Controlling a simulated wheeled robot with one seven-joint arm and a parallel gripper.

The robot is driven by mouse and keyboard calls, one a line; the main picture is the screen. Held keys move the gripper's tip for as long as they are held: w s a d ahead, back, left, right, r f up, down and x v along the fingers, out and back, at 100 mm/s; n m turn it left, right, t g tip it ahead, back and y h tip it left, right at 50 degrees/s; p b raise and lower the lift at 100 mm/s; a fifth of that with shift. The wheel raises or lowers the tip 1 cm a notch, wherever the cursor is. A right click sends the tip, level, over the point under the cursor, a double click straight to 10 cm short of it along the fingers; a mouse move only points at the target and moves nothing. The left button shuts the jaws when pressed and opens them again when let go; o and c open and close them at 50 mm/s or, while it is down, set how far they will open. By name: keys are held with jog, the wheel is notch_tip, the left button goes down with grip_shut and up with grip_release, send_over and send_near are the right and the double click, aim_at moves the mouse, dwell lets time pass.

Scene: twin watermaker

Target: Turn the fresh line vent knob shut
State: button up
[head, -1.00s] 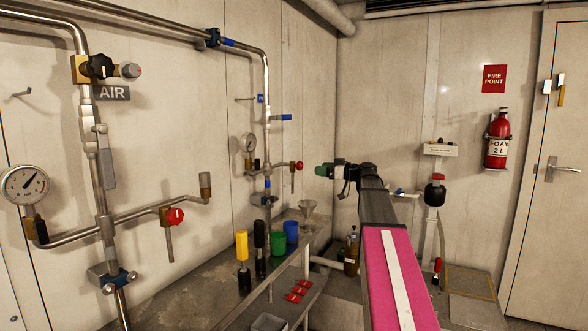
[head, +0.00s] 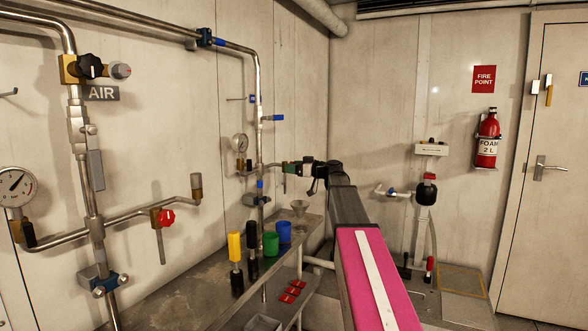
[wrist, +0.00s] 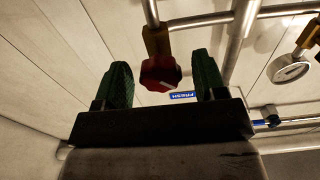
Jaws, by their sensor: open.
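The fresh line vent knob (wrist: 160,72) is red and sits on a brass valve body in the wrist view, near a blue label reading FRESH (wrist: 183,95). My gripper (wrist: 161,64) is open, with one green finger on each side of the knob in the picture. A gap shows between the knob and each finger. I cannot tell how deep the knob lies between the fingers. In the head view my gripper (head: 288,168) is beside the fresh line pipe (head: 258,120) and hides the knob.
Another red knob (head: 166,217) is on the AIR pipework at left. Below is a bench (head: 185,285) with yellow and black handled tools, green and blue cups and a funnel (head: 300,208).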

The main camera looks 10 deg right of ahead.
jog(key=c, duration=0.9)
jog(key=shift+m, duration=4.3)
jog(key=o, duration=0.9)
jog(key=shift+s, duration=0.1)
